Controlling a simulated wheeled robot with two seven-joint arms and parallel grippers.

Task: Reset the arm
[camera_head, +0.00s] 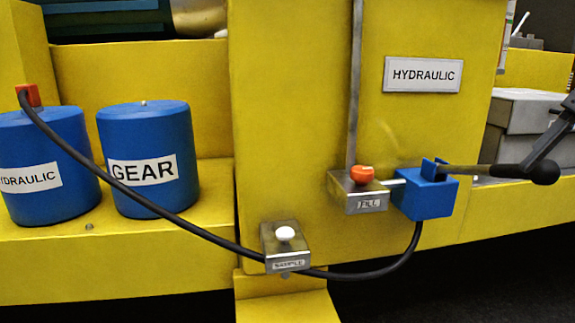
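A blue box (425,197) sits on the yellow machine front, right of the FILL block. A lever (474,170) runs right from it, nearly level, and ends in a black knob (541,172). The dark grey end of my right gripper (535,155) comes in from the right edge, and its tip meets or overlaps the handle just left of the knob. Only part of this gripper shows, so its opening and hold are unclear. My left gripper is not in view.
A FILL block (361,194) with an orange knob and a SAMPLE block (286,250) with a white knob stick out. A black hose (170,207) runs from the blue HYDRAULIC can (38,150) to the blue box. A blue GEAR can (148,195) stands beside it. Grey boxes (515,122) stand behind the lever.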

